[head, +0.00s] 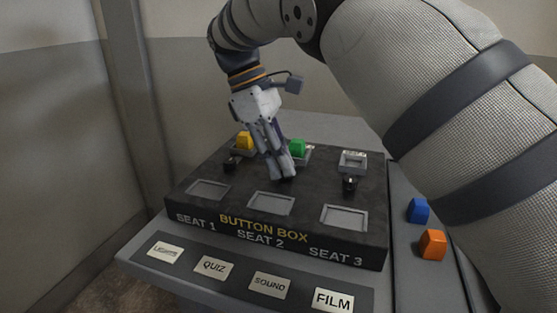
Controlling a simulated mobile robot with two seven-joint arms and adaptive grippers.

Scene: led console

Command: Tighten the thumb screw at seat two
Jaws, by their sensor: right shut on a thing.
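The black button box (304,252) has three seats labelled SEAT 1, SEAT 2 and SEAT 3. My right gripper (284,176) points down at the middle column, seat two, with its fingers shut on the small black thumb screw there. The fingers mostly hide that screw; a bit of dark shows at their tips. Its turn angle cannot be told. A green button (297,147) sits behind the fingers at seat two. Similar black thumb screws stand at seat one (231,164) and seat three (349,184). My left gripper is out of view.
A yellow button (244,141) sits at seat one; the rear holder at seat three (352,161) has no coloured button. Blue (418,210) and orange (432,243) blocks lie right of the box, near my arm. Label plates, including FILM (333,300), line the front.

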